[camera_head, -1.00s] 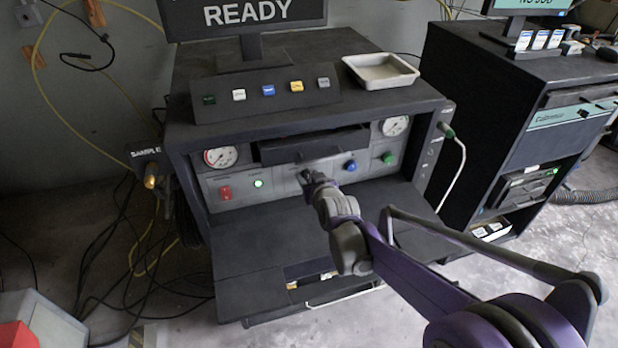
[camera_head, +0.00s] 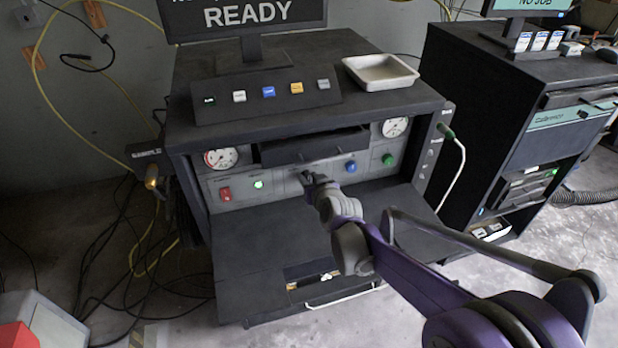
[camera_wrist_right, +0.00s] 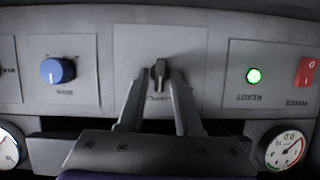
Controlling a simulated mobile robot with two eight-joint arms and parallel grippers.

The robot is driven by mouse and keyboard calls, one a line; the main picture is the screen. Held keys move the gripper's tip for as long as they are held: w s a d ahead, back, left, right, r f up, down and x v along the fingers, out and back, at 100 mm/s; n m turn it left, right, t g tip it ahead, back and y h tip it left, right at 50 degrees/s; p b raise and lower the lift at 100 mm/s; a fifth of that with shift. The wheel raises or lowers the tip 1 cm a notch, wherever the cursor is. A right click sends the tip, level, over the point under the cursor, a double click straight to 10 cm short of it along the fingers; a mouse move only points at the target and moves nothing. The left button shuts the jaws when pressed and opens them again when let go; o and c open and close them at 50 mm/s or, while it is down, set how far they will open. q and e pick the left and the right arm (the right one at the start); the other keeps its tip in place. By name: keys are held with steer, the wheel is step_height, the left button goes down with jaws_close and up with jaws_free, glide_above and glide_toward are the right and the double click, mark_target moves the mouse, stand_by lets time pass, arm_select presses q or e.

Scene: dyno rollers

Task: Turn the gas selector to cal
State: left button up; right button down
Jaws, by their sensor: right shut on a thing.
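The gas selector (camera_wrist_right: 159,70) is a small dark knob on a pale square plate in the middle of the grey front panel. In the right wrist view the image is upside down, and the knob sits between the fingertips of my right gripper (camera_wrist_right: 160,80). The gripper is shut on the knob. The plate's lettering is partly hidden by the fingers and I cannot read it all. In the head view my right gripper (camera_head: 309,181) reaches the panel's middle and hides the knob. My left gripper does not show.
A blue knob (camera_head: 350,166) and a green one (camera_head: 388,159) are right of the selector. A lit green lamp (camera_head: 258,184) and red switch (camera_head: 225,193) are left. An open drawer (camera_head: 313,148) juts out above. A shelf (camera_head: 260,240) extends below.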

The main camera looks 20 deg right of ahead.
steer(key=m+y+p, duration=0.1)
steer(key=m, duration=0.1)
steer(key=m+y+p, duration=0.2)
steer(key=shift+d+f+m, duration=0.1)
steer(key=shift+d+m, duration=0.2)
steer(key=shift+d, duration=0.1)
steer(key=shift+f+m+t+y, duration=0.1)
steer(key=shift+m+t+y, duration=0.3)
steer(key=shift+m, duration=0.5)
steer(key=shift+y, duration=0.3)
steer(key=c, duration=0.9)
jaws_free()
steer(key=shift+d, duration=0.1)
